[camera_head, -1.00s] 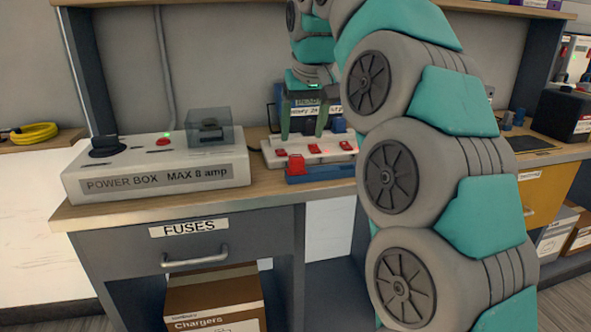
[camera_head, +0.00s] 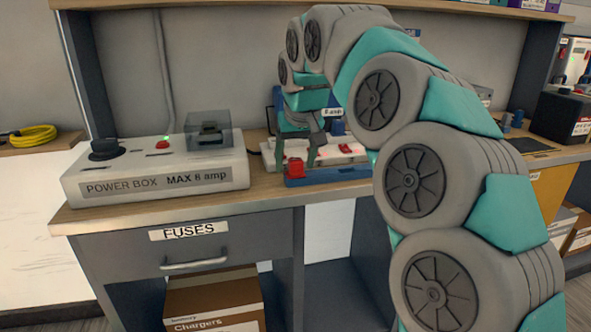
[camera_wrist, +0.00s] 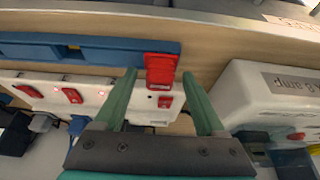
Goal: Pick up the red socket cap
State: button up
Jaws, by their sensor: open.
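The red socket cap (camera_head: 296,168) stands at the left end of a long blue holder (camera_head: 340,174) on the workbench. In the wrist view the cap (camera_wrist: 161,68) shows between my fingertips, at the end of the blue holder (camera_wrist: 75,47). My gripper (camera_head: 297,160) is open and points down at the cap, one finger on each side. In the wrist view my gripper (camera_wrist: 159,76) has a gap on both sides of the cap. I cannot tell whether the fingertips reach down past the cap's top.
A white socket strip (camera_wrist: 55,92) with red switches lies right behind the blue holder. The white power box (camera_head: 160,165) stands to the left, with bare bench between. A grey drawer labelled FUSES (camera_head: 185,250) is below the bench top.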

grip_shut()
dwell(0.6)
